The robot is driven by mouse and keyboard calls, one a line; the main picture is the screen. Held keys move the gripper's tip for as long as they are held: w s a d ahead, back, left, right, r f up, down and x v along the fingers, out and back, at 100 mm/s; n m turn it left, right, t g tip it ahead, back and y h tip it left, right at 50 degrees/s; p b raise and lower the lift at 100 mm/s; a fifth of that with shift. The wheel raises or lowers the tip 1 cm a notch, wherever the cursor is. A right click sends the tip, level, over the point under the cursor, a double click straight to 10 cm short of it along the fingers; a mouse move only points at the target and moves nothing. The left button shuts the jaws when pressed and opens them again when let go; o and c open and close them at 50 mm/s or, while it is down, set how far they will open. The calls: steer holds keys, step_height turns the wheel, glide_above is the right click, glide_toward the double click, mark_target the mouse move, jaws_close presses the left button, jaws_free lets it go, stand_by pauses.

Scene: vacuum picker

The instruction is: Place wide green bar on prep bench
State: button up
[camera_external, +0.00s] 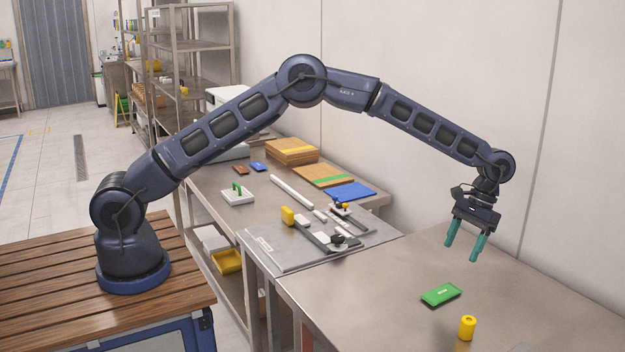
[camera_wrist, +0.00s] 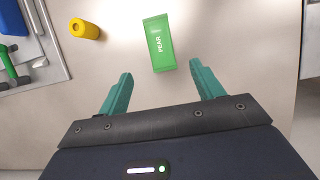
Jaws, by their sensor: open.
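A flat green bar (camera_external: 441,294) lies on the steel bench (camera_external: 390,270) in the right foreground. The wrist view also shows my gripper (camera_wrist: 160,82) open, with nothing between the fingers. The frames do not label which surface is the prep bench.
A yellow cylinder (camera_external: 467,328) stands near the green bar. A grey plate (camera_external: 320,244) with fixtures and a yellow block is left of the bench. Boards (camera_external: 292,151) and a blue sheet (camera_external: 349,191) lie farther back. A tray (camera_wrist: 40,48) with tools shows in the wrist view.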

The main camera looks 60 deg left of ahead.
steer(key=s+a+r+t, duration=0.1)
steer(key=s+a+r, duration=0.1)
steer(key=a+r, duration=0.45)
steer(key=s+a+r+t, duration=0.15)
steer(key=a+r, duration=0.25)
steer(key=r, duration=0.6)
steer(key=s+a+r+t, duration=0.2)
steer(key=s+a+r, duration=1.05)
steer(key=a, duration=0.35)
steer(key=s+a+r+t, duration=0.2)
steer(key=s+a+r, duration=0.1)
steer(key=s+a, duration=1.05)
steer(key=s+a+f+t, duration=0.1)
steer(key=s+a+f, duration=0.1)
steer(key=s, duration=0.7)
steer(key=s+a+f+t, duration=0.1)
steer(key=s+a+f, duration=0.2)
steer(key=s, duration=0.6)
steer(key=shift+s+a+f, duration=0.2)
steer(key=shift+a+f, duration=0.1)
steer(key=shift+a, duration=0.25)
